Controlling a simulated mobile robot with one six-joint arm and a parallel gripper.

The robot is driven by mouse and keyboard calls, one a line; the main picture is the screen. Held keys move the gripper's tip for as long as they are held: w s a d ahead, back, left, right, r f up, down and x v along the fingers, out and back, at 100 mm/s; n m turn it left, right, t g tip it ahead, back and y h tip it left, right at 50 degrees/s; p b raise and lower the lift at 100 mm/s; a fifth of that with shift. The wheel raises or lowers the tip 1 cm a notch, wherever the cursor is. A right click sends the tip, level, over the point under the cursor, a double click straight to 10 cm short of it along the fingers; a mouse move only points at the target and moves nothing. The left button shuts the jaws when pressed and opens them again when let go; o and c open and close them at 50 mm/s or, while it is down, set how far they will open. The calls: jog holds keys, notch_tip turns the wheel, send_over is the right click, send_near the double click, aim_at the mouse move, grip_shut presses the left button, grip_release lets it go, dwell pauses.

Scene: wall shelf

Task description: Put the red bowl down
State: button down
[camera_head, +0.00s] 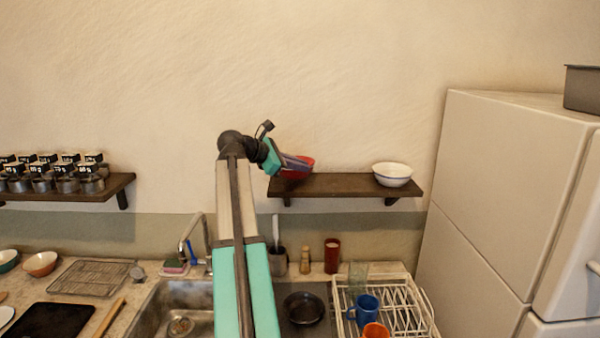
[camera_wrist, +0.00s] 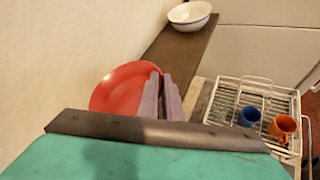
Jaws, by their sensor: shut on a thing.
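The red bowl (camera_head: 301,166) is at the left part of the dark wooden wall shelf (camera_head: 340,185), partly hidden behind my gripper (camera_head: 305,163). In the wrist view the red bowl (camera_wrist: 122,88) shows with its inside facing me, and my gripper (camera_wrist: 162,95) is shut on its right rim. The bowl looks at or just above the shelf board; I cannot tell whether it touches. A white bowl (camera_head: 392,174) stands upright at the shelf's right end and also shows in the wrist view (camera_wrist: 189,15).
Shelf room lies clear between the two bowls. Below are a dish rack (camera_head: 405,310) with a blue mug (camera_head: 363,309) and an orange mug (camera_head: 376,331), and a sink (camera_head: 185,305). A fridge (camera_head: 510,190) stands at right. Another shelf (camera_head: 110,188) holds several jars.

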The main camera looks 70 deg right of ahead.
jog(key=shift+f, duration=0.1)
dwell(0.3)
jog(key=shift+f+p, duration=1.05)
jog(key=shift+f, duration=0.65)
jog(key=c, duration=1.9)
grip_release()
jog(key=shift+w, duration=0.1)
jog(key=shift+b+v, duration=2.55)
jog(key=shift+v, duration=3.45)
